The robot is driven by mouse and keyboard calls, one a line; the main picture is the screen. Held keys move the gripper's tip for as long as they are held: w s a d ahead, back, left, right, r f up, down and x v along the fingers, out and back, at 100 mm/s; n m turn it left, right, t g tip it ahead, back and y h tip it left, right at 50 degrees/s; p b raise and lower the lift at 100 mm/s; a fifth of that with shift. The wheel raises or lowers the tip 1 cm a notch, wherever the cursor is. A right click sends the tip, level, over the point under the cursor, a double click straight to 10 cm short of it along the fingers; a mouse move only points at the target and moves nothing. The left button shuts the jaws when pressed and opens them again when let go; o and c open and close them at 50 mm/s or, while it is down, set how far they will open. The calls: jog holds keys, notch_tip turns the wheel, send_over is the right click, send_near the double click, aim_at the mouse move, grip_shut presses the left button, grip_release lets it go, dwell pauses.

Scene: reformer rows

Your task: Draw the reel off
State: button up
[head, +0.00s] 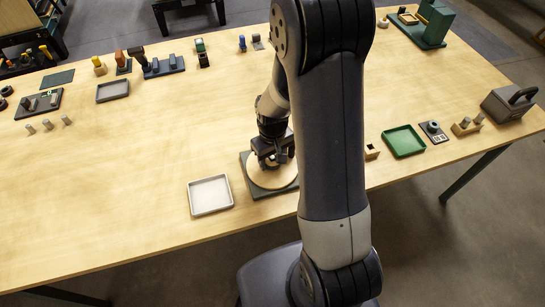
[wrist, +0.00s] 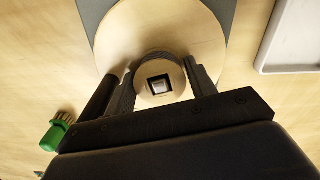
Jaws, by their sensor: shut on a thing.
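The reel (head: 265,184) is a pale wooden piece with a wide round flange and a narrower round hub. It sits on a dark green base plate (head: 246,168), near the table's front edge. In the wrist view the flange (wrist: 150,28) spreads out beyond the hub, whose square hole has a grey square post end (wrist: 160,85) showing inside it. My gripper (wrist: 160,80) comes from above with one finger on each side of the hub, shut on it. In the head view my gripper (head: 272,160) and arm hide part of the reel and plate.
A white tray (head: 210,195) lies just left of the plate. A green tray (head: 404,141) and small wooden blocks stand to the right. A green-handled brush (wrist: 57,133) shows at lower left in the wrist view. Several small items line the far side; the table's left middle is clear.

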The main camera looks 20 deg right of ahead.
jog(key=shift+c, duration=1.3)
jog(key=shift+r+p, duration=2.3)
jog(key=shift+r, duration=1)
